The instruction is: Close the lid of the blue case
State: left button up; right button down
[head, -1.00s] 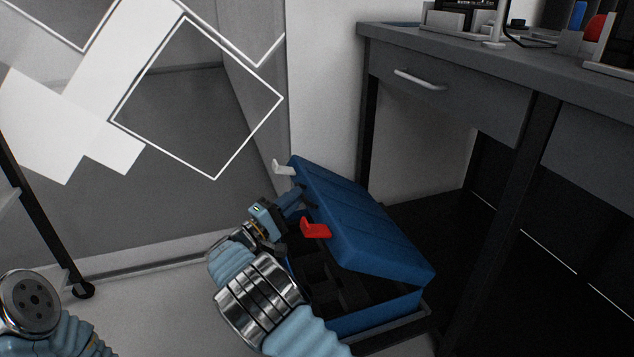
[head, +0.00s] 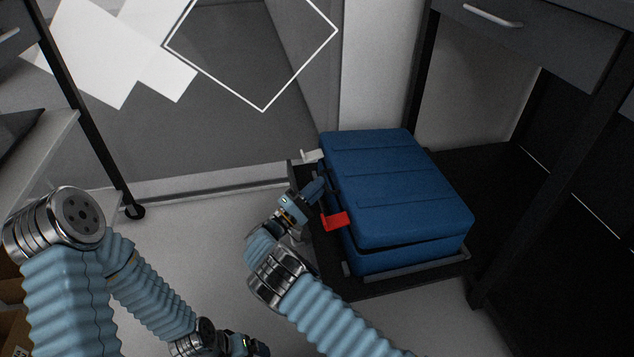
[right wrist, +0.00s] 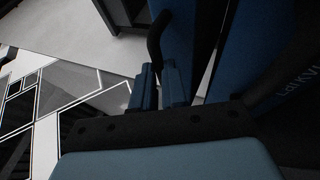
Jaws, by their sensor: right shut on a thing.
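The blue case (head: 400,258) stands on a low dark platform under the desk. Its lid (head: 385,180) is down almost level, with a thin dark gap along the near edge. A red latch (head: 335,221) and a white latch (head: 312,155) stick out from the lid's left edge. My right gripper (head: 318,188) is at that edge, between the latches. In the right wrist view my right gripper (right wrist: 160,85) is shut on a black curved handle (right wrist: 156,42) beside blue case surfaces. My left gripper (head: 248,345) is low at the bottom edge, away from the case; its fingers are unclear.
The platform (head: 375,290) has a dark rim around the case. The desk drawer (head: 530,35) and a dark desk leg (head: 540,190) stand to the right. A wheeled cart (head: 95,140) is at the left. Light floor (head: 185,235) between cart and case is free.

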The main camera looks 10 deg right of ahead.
dwell(0.3)
jog(key=c, duration=1.2)
grip_release()
jog(key=shift+o, duration=0.2)
jog(key=v, duration=1.4)
jog(key=shift+d, duration=0.1)
